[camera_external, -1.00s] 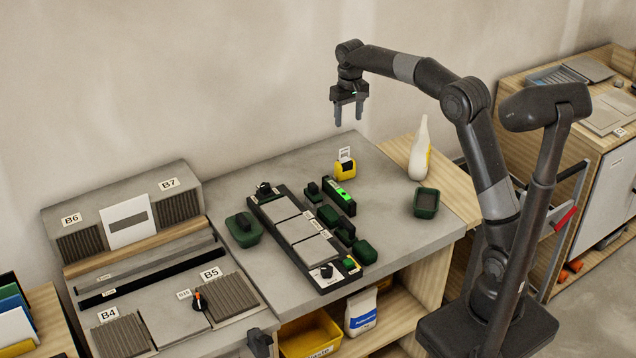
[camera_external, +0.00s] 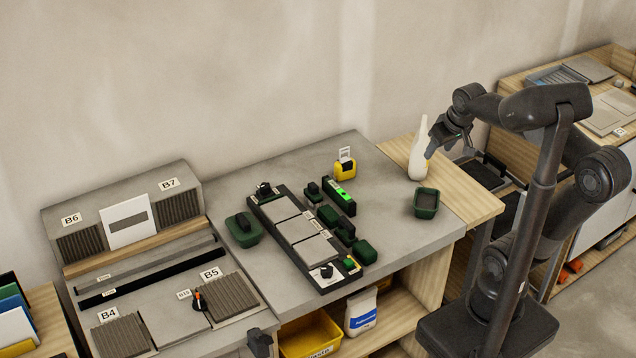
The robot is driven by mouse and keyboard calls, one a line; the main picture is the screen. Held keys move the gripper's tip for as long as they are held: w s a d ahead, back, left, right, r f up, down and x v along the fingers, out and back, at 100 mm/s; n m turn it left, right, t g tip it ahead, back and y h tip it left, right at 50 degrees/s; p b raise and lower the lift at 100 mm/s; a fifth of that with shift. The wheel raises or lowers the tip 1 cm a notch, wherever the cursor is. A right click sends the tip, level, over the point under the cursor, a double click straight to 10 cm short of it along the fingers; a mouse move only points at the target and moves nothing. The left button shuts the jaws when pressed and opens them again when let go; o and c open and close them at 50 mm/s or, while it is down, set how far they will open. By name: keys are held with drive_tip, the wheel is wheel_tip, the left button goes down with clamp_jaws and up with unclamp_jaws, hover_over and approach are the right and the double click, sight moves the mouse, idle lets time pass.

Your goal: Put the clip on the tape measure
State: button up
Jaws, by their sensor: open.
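The yellow and black tape measure (camera_external: 345,171) stands upright on the grey worktop, towards the back right. A small white tag (camera_external: 346,154) stands up at its top. I cannot tell for sure which small piece is the clip; several small dark pieces lie near the tile strip. My gripper (camera_external: 447,151) is open and appears empty. In the picture it is to the right of the tape measure, in the air beside the white bottle, well apart from the tape measure.
A white bottle (camera_external: 418,155) and a green open box (camera_external: 426,203) stand at the right. A black tray with grey tiles (camera_external: 307,249) lies mid-worktop, with a level showing bright green (camera_external: 343,194) and several green blocks beside it. A green lidded box (camera_external: 243,230) is left of the tray.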

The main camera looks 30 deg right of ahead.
drive_tip(key=s+f+t, duration=0.1)
drive_tip(key=s+f, duration=0.3)
drive_tip(key=s, duration=0.2)
drive_tip(key=shift+s+d+f, duration=0.2)
drive_tip(key=shift+s+d, duration=0.15)
drive_tip(key=shift+d, duration=0.05)
idle(0.8)
